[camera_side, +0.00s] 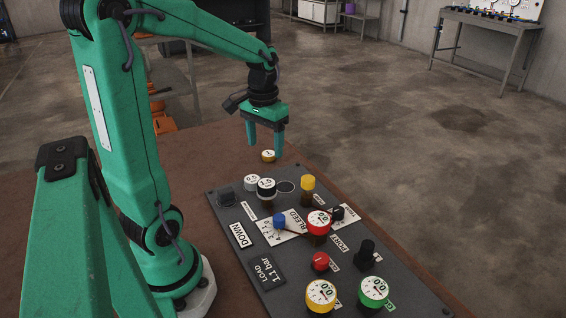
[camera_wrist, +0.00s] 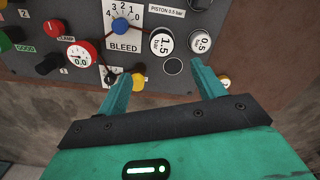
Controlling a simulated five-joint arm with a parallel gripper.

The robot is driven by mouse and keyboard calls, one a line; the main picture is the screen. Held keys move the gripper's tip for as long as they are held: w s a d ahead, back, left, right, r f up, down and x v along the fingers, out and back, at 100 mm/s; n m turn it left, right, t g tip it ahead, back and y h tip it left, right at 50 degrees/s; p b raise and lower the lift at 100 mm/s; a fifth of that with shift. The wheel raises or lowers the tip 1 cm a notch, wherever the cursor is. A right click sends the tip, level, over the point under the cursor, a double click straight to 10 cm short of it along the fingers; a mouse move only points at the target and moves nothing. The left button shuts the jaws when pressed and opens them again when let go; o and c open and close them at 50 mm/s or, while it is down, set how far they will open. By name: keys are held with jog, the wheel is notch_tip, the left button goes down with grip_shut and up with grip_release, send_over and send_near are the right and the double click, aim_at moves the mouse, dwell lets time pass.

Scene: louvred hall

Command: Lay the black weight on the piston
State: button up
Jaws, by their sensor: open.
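The black weight (camera_side: 267,186), with a white top, stands on the grey panel. Its top also shows in the wrist view (camera_wrist: 161,42), marked 1.5. It looks raised above the white weight beside it, on a dark support; the piston itself is hidden beneath it, so I cannot tell its exact seating. The white weight (camera_side: 251,182) is marked 0.5 in the wrist view (camera_wrist: 200,41). An empty ring (camera_side: 286,187) lies to the right of the black weight. My gripper (camera_side: 265,148) is open and empty, above and beyond the panel's far end, apart from the weights.
A yellow-sided weight (camera_side: 268,156) sits on the brown table under my gripper. A yellow knob (camera_side: 307,184), blue bleed knob (camera_side: 279,221), red gauge (camera_side: 318,222) and black knobs rise from the panel. A label (camera_side: 266,271) reads LOAD 1.1 bar. Table left of the panel is bare.

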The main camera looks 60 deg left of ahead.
jog(key=s+d+r+m+t, duration=0.2)
jog(key=s+d, duration=0.1)
jog(key=d, duration=0.4)
jog(key=s+d+r+m+t, duration=0.2)
jog(key=s+d+r+t, duration=0.1)
jog(key=d, duration=0.5)
jog(key=shift+s+r, duration=0.2)
jog(key=shift+s, duration=0.2)
dwell(0.5)
